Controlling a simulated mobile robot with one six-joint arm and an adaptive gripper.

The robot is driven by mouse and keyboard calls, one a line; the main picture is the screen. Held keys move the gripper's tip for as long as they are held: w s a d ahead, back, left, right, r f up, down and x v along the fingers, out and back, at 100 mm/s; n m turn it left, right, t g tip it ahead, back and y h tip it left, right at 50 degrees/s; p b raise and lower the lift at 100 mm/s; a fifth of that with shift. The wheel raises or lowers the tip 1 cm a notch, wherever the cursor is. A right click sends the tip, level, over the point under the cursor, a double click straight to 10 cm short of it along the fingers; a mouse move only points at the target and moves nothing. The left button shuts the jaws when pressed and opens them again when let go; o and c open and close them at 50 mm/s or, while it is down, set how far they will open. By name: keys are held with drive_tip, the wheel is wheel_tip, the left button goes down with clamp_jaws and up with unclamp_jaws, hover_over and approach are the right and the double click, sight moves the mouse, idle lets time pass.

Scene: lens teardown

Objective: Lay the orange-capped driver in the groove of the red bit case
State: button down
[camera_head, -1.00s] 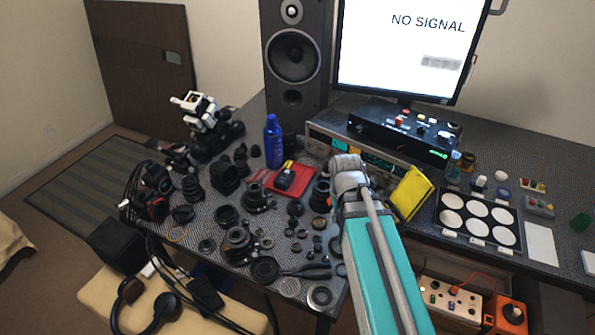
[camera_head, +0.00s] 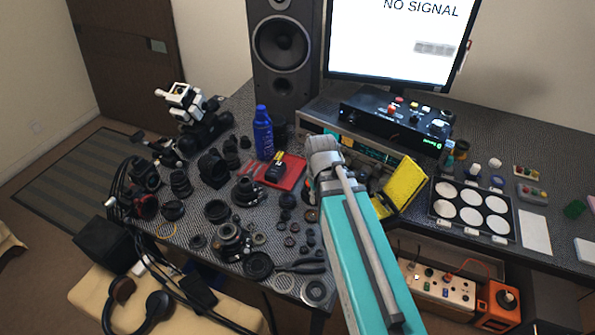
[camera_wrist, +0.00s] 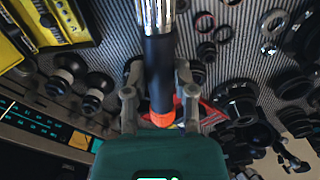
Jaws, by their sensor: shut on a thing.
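The orange-capped driver (camera_wrist: 159,75) is between my gripper's fingers (camera_wrist: 158,95) in the wrist view. It has a chrome end at the top of the picture, a black middle and an orange cap (camera_wrist: 162,118) at the bottom. My gripper is shut on the black part near the cap. In the head view my wrist hides the fingers and driver. The red bit case (camera_head: 297,172) lies on the table just left of my wrist, with a black and yellow object on it. Red parts of it (camera_wrist: 208,115) show behind the cap in the wrist view. Its groove cannot be made out.
A blue bottle (camera_head: 262,133) stands behind the red case. Lens parts crowd the table left and front. An open yellow case (camera_head: 402,185) is right of my wrist. An instrument (camera_head: 372,150), speaker (camera_head: 284,45) and monitor (camera_head: 398,45) stand behind.

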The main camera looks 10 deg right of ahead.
drive_tip(key=shift+w+a+r+m, duration=0.1)
drive_tip(key=shift+w+m, duration=0.1)
drive_tip(key=shift+w, duration=0.2)
drive_tip(key=shift+w+a+r+m, duration=0.1)
drive_tip(key=shift+w+m, duration=0.1)
drive_tip(key=shift+w, duration=0.2)
drive_tip(key=shift+w+d+r+m+p, duration=0.15)
drive_tip(key=shift+w+m+p, duration=0.15)
drive_tip(key=shift+w, duration=0.2)
drive_tip(key=shift+w+d+r+m+p, duration=0.1)
drive_tip(key=shift+w+m+p, duration=0.1)
drive_tip(key=shift+w+m, duration=0.25)
drive_tip(key=w+a+r+m+p, duration=0.2)
drive_tip(key=w+a+m, duration=0.1)
drive_tip(key=w+m, duration=0.3)
drive_tip(key=shift+w+a+y, duration=0.3)
drive_tip(key=shift+w+a, duration=0.1)
drive_tip(key=shift+w, duration=0.35)
drive_tip(key=w+f+b, duration=0.3)
drive_tip(key=w, duration=0.1)
drive_tip(key=w+d+f+b, duration=0.1)
drive_tip(key=w+f+b, duration=0.2)
drive_tip(key=w, duration=0.1)
drive_tip(key=w+f+b, duration=0.3)
drive_tip(key=w, duration=0.2)
drive_tip(key=shift+d, duration=0.2)
